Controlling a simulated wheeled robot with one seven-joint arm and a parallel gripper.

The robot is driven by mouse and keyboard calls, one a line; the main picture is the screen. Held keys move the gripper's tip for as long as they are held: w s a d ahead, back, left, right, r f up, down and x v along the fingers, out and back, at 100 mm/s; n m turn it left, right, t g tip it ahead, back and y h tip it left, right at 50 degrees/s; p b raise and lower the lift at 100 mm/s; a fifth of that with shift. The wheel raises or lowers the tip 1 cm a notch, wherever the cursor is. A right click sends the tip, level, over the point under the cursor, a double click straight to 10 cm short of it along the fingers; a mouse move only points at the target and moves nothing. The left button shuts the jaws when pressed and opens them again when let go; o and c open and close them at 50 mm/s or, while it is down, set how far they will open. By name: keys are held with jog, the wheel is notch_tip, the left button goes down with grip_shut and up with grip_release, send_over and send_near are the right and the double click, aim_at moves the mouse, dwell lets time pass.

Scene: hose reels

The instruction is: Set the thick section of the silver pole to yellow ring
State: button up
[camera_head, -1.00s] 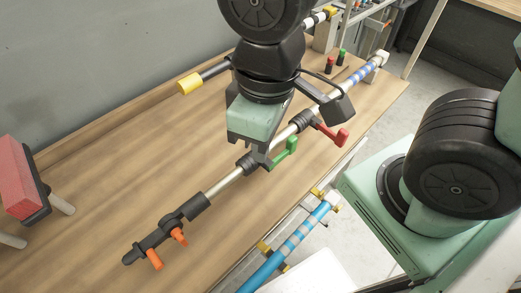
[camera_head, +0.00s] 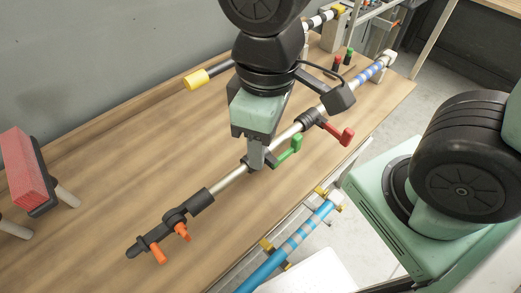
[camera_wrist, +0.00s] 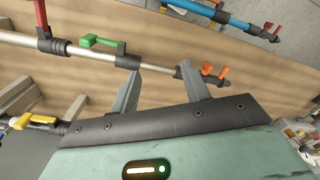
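The silver pole (camera_head: 229,184) lies diagonally across the workbench. Its lower-left end is black with two orange levers (camera_head: 158,253); its upper-right part has blue and white bands (camera_head: 368,73). A green-lever clamp (camera_head: 289,151) and a red-lever clamp (camera_head: 342,136) sit along its middle. I cannot make out a yellow ring on it. My gripper (camera_head: 257,157) is over the pole beside the green lever, hiding part of that clamp's collar. In the wrist view my gripper (camera_wrist: 160,75) has its fingers spread along the pole (camera_wrist: 92,53), left of the orange levers, holding nothing.
A blue pole (camera_head: 265,272) on yellow-tipped brackets runs along the bench's front edge. Another pole with a yellow end (camera_head: 195,79) lies behind my arm. A red block on a stand (camera_head: 27,170) is at the left. The bench's left middle (camera_head: 110,170) is bare.

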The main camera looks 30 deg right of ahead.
jog(key=shift+o, duration=0.8)
jog(key=w+n+g, duration=0.1)
jog(key=w+n, duration=0.5)
jog(key=w, duration=0.1)
jog(key=shift+w+a+f+n+g+h+p, duration=0.3)
jog(key=shift+a+f+h, duration=0.1)
jog(key=shift+f, duration=0.05)
jog(key=w+d+f+n+g, duration=0.1)
jog(key=w+f+n, duration=0.1)
jog(key=w+n, duration=0.45)
jog(key=shift+m, duration=0.35)
jog(key=x, duration=1.1)
jog(key=p+x, duration=0.1)
jog(key=x, duration=0.5)
jog(key=shift+s+d+r, duration=0.1)
jog(key=shift+d, duration=0.3)
